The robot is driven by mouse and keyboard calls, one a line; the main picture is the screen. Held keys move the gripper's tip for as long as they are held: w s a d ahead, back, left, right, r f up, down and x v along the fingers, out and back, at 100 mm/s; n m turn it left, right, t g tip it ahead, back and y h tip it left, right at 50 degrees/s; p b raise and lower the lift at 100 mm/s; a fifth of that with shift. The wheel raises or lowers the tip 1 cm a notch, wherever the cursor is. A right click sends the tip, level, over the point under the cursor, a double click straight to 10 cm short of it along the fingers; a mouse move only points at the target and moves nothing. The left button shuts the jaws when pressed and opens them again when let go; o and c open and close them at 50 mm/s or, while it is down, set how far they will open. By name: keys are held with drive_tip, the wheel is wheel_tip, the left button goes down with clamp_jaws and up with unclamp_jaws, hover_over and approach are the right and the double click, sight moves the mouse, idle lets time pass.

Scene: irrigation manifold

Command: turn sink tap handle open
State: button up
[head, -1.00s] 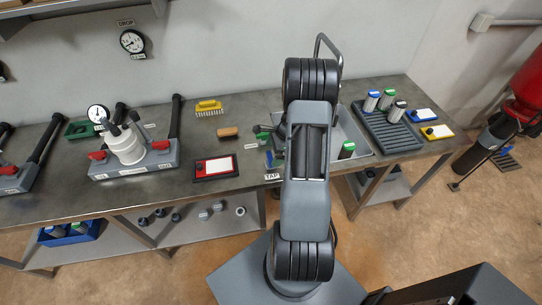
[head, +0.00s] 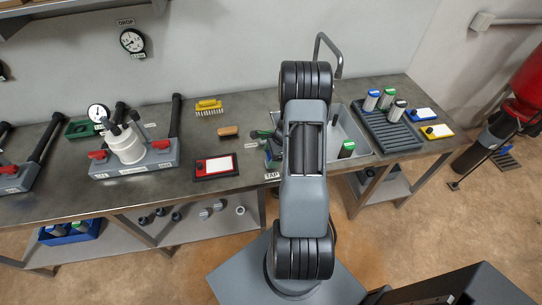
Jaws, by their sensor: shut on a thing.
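The sink (head: 361,140) is a grey basin set in the workbench, and my arm covers its left part. The tap spout (head: 328,41) is a bent grey tube rising behind my arm at the back of the sink. The tap's base and handle are hidden behind my arm. My gripper is also hidden there, so its jaws and what they touch do not show. A "TAP" label (head: 272,176) sits on the bench's front edge. A green-and-dark item (head: 262,134) lies just left of my arm; I cannot tell what it is.
A green-topped container (head: 347,149) stands in the sink. A ribbed rack (head: 388,128) with several containers is to the right. Left are a red-framed board (head: 215,167), a brown block (head: 228,131), a yellow brush (head: 209,106) and a white-bodied manifold unit (head: 127,148).

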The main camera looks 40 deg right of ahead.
drive_tip(key=shift+c, duration=1.3)
drive_tip(key=n+b, duration=0.1)
drive_tip(key=n, duration=0.1)
drive_tip(key=n+g, duration=0.1)
drive_tip(key=n, duration=0.1)
drive_tip(key=shift+w+f+g+y+b, duration=0.1)
drive_tip(key=shift+g+y+b, duration=0.2)
drive_tip(key=shift+b, duration=0.05)
drive_tip(key=n+b, duration=0.1)
drive_tip(key=n, duration=0.1)
drive_tip(key=n+g, duration=0.1)
drive_tip(key=n, duration=0.1)
drive_tip(key=shift+w+n+g+b, duration=0.1)
drive_tip(key=shift+n+g+b, duration=0.2)
drive_tip(key=shift+b, duration=0.1)
drive_tip(key=n, duration=0.2)
drive_tip(key=n+g+h+b, duration=0.1)
drive_tip(key=n, duration=0.1)
drive_tip(key=shift+g, duration=0.3)
drive_tip(key=shift+n+g+h+b, duration=0.35)
drive_tip(key=shift+n+h, duration=0.05)
drive_tip(key=shift+n, duration=0.95)
drive_tip(key=shift+n+g+h+b, duration=0.35)
drive_tip(key=shift+n+h, duration=0.05)
drive_tip(key=shift+n, duration=0.95)
drive_tip(key=o, duration=0.9)
drive_tip(key=shift+a, duration=0.1)
